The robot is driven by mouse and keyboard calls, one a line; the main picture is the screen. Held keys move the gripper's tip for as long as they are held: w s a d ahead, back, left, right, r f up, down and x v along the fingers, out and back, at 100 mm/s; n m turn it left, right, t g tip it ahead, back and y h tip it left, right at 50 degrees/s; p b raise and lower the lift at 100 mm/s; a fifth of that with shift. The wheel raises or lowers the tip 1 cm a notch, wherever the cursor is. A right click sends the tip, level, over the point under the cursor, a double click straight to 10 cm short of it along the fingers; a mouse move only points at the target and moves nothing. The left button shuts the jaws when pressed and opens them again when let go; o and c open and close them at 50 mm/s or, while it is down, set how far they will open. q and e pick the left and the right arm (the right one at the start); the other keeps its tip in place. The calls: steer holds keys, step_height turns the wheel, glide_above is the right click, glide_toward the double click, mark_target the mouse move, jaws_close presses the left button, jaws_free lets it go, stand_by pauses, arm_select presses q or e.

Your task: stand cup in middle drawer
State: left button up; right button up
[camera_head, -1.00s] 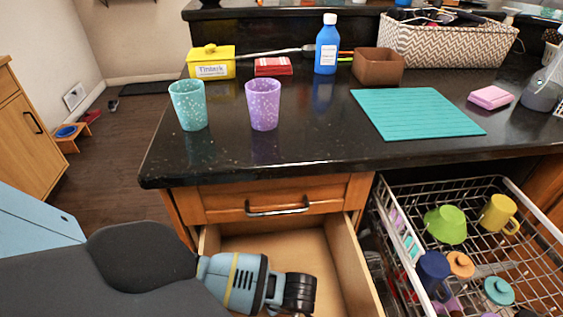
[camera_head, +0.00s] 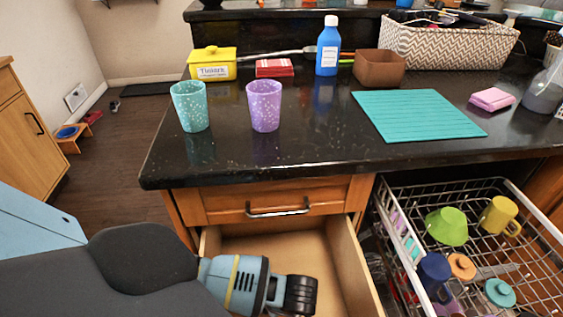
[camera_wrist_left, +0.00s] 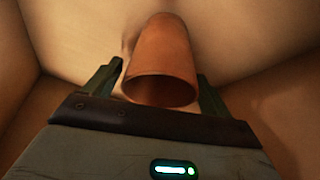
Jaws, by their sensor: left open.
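An orange-brown cup (camera_wrist_left: 165,60) shows in the left wrist view, its rim towards my gripper and its narrower end away. It is inside the open wooden drawer (camera_head: 344,262). My left gripper (camera_wrist_left: 159,76) is open, with one finger on each side of the cup. Whether the fingers touch it, and whether it stands fully upright on the drawer floor, I cannot tell. In the head view my left wrist reaches down into the drawer and hides the cup and fingertips. My right gripper is not in view.
A closed drawer front (camera_head: 278,200) sits above the open drawer. A teal cup (camera_head: 190,107) and a purple cup (camera_head: 264,106) stand on the dark counter (camera_head: 330,150). A wire dish rack (camera_head: 470,185) with dishes is pulled out at right.

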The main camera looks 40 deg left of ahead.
arm_select(q)
steer(key=p+v, duration=0.2)
steer(key=v, duration=0.9)
steer(key=shift+r, duration=0.4)
steer(key=shift+d, duration=0.1)
